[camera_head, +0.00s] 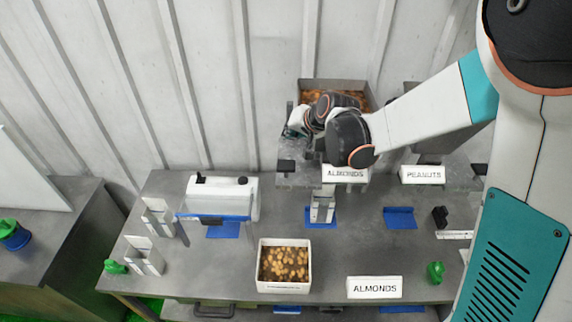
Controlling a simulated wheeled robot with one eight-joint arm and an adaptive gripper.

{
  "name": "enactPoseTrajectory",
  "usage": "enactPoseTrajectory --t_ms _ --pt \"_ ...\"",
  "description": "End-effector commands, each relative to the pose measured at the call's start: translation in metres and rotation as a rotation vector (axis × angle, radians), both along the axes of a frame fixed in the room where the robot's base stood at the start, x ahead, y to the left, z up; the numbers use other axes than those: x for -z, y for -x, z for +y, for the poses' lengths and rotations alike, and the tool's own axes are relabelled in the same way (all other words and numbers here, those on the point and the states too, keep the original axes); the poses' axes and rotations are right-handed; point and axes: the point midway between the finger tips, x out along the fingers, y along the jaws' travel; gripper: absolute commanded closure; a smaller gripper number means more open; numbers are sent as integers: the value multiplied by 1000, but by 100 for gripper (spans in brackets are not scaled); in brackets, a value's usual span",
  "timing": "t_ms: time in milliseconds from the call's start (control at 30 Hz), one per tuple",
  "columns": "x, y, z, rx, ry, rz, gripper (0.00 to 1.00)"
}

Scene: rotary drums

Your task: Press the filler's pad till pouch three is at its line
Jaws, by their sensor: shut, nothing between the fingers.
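The filler with the ALMONDS label (346,173) stands at the back of the bench, with brown nuts in its open hopper (303,90). A small dark pad (286,166) sticks out at its left front. A pale pouch (322,207) stands under the filler on a blue base. Its line and fill level are too small to read. Two more pale pouches, one behind (158,217) and one in front (145,257), stand at the bench's left end. My gripper (296,125) is shut and empty, above and slightly behind the pad in the picture; my arm hides part of the filler.
A PEANUTS label (422,174) marks a second filler on the right. A white sealer-like machine (220,198) stands on the left. A bin of nuts (284,266) and an ALMONDS sign (374,287) are at the front. A green object (435,271) sits at front right.

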Motion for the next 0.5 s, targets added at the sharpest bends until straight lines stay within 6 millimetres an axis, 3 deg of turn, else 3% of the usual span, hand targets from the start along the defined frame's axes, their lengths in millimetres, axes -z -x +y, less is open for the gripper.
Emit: enactPoseTrajectory --t_ms 500 --pt "59 0 0 0 0 0 100"
